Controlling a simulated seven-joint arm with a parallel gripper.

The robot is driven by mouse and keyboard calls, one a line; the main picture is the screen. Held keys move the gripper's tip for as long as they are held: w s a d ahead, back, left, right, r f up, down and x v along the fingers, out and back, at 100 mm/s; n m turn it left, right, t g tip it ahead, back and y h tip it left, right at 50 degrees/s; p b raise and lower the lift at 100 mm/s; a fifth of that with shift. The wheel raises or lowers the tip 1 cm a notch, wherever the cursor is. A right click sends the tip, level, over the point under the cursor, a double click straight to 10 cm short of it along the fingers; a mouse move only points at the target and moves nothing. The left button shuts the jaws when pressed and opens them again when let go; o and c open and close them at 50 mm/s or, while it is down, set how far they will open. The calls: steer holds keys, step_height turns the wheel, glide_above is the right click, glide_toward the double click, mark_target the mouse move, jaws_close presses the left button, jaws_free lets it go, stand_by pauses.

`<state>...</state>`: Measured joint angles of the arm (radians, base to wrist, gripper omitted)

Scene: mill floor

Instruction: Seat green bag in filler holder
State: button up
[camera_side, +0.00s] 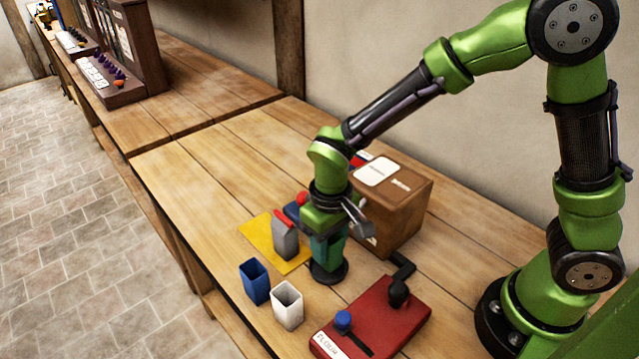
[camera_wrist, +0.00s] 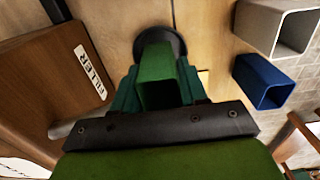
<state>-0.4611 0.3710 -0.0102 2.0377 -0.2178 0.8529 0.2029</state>
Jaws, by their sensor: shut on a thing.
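My gripper (camera_side: 327,238) points down in front of the brown filler box (camera_side: 408,212). Its teal jaws (camera_wrist: 158,88) are shut on the green bag (camera_wrist: 157,60), which hangs between them. A dark round base (camera_side: 327,273) lies directly under the jaws; it also shows beyond the bag's far end in the wrist view (camera_wrist: 178,40). I take this base to be part of the filler holder. The jaws hide most of the bag in the side view. I cannot tell whether the bag touches the base. The box's FILLER label (camera_wrist: 90,73) faces the wrist camera.
Blue (camera_side: 254,284) and white (camera_side: 288,306) open containers stand in front. A red cranked box (camera_side: 375,318) is at front right.

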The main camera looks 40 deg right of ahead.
steer(key=shift+f, duration=0.75)
steer(key=o, duration=0.8)
steer(key=shift+r, duration=5.5)
steer(key=shift+f, duration=0.2)
steer(key=shift+s+d+r+m+t+y, duration=0.35)
steer(key=shift+s+d+r+m+t, duration=0.35)
steer(key=shift+s+d+r+t, duration=0.85)
steer(key=shift+s+d+r+m+t+y, duration=0.3)
steer(key=shift+s+d+r+m+t, duration=0.5)
steer(key=shift+s+d+r, duration=1.4)
steer(key=shift+s+d+r+m+t+y, duration=0.5)
steer(key=shift+s+d+r+t, duration=0.65)
steer(key=shift+d, duration=1.5)
